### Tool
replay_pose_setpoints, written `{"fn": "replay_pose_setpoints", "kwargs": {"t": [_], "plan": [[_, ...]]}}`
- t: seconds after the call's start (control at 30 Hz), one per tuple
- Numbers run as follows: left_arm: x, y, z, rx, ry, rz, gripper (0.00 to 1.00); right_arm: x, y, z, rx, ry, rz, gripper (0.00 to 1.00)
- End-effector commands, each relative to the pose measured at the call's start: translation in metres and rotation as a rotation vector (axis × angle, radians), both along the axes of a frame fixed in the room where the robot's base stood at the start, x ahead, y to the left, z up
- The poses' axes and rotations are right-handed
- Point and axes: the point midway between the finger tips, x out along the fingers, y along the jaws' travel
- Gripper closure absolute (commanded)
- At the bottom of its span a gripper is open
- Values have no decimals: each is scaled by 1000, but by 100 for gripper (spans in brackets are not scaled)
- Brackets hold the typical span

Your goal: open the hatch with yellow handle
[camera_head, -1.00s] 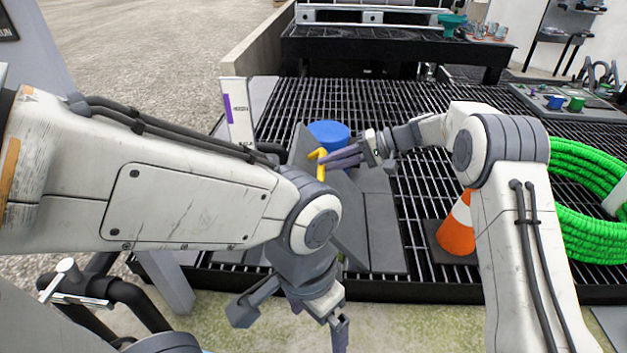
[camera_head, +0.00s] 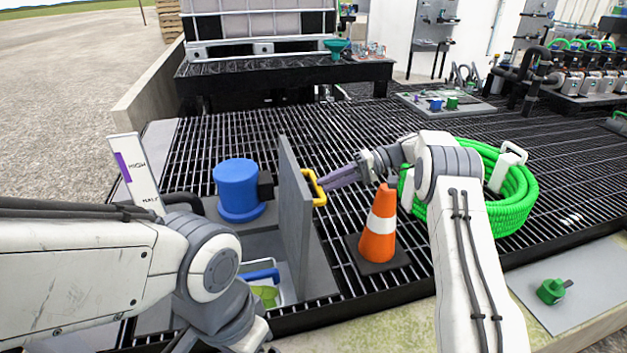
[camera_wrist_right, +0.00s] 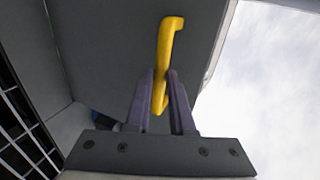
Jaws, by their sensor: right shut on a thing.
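The grey hatch (camera_head: 294,215) stands about upright on the grating in the head view, with an opening to its left. Its yellow handle (camera_head: 315,187) is on the panel's right face. My right gripper (camera_head: 330,183) is shut on the yellow handle. In the right wrist view, the purple fingers (camera_wrist_right: 162,100) sit on both sides of the yellow handle (camera_wrist_right: 167,60), with the grey hatch panel (camera_wrist_right: 110,40) behind. My left arm is at lower left in the head view; its gripper fingers are out of the picture.
A blue cylinder (camera_head: 239,188) stands left of the hatch. A blue-handled item (camera_head: 260,274) lies in the opening. An orange cone (camera_head: 379,232) stands right of the hatch, close to my right arm. A green hose coil (camera_head: 510,200) lies behind that arm.

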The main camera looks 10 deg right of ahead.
Motion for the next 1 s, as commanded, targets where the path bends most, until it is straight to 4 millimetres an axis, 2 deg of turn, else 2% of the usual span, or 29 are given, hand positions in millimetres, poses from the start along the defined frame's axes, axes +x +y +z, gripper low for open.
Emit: {"fn": "replay_pose_setpoints", "kwargs": {"t": [0.03,0.2,0.57,0.6,0.67,0.7,1.0], "plan": [[0,0,-2,0,0,0,0,-3,-3,-23,-27,28,1,100],[0,0,-2,0,0,0,0,-3,-8,-26,-27,27,2,100],[0,0,-2,0,0,0,0,-4,-8,-27,-27,28,5,100],[0,0,-2,0,0,0,0,-3,-8,-27,-27,28,4,77],[0,0,-2,0,0,0,0,-3,-8,-27,-27,28,4,54],[0,0,-2,0,0,0,0,-3,-8,-26,-27,27,4,52],[0,0,-1,0,0,0,0,-3,-12,-21,-24,22,0,52]]}}
